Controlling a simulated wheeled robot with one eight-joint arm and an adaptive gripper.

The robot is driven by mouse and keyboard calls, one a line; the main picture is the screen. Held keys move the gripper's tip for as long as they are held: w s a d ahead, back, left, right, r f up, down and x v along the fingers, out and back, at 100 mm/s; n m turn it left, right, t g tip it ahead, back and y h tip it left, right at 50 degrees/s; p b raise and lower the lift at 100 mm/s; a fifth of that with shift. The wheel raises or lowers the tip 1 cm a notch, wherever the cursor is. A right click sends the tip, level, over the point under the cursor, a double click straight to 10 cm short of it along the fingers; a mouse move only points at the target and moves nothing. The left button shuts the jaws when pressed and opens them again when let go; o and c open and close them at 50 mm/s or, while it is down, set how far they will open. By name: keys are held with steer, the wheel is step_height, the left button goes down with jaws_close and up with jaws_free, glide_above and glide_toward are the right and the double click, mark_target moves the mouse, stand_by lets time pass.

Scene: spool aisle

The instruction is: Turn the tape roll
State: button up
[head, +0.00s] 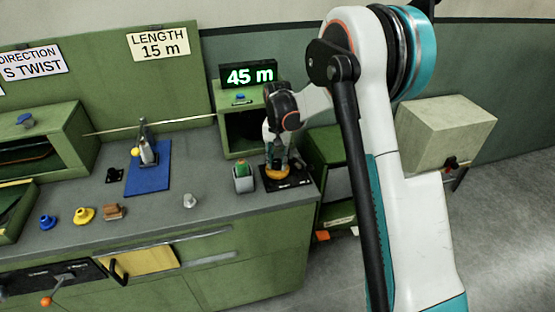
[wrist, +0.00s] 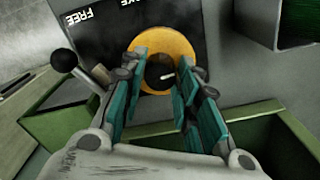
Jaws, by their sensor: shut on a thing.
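The tape roll looks to be the orange-yellow ring (wrist: 165,45) on a black plate in the wrist view. In the head view the roll (head: 277,173) sits low on the black plate (head: 300,181) at the bench's right end, partly covered by my gripper. My gripper (head: 276,160) points down over it. White lettering on the plate reads "FREE"; a second word is cut off by the top edge.
An open green housing (head: 235,130) carries a display (head: 248,75) reading "45 m". A black ball-headed lever (wrist: 63,60) rises left of my gripper. Blue and yellow knobs (head: 84,215) lie further left.

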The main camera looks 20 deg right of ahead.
mark_target(277, 161)
steer(key=o, duration=1.1)
steer(key=shift+c, duration=0.2)
step_height(277, 161, up, 12)
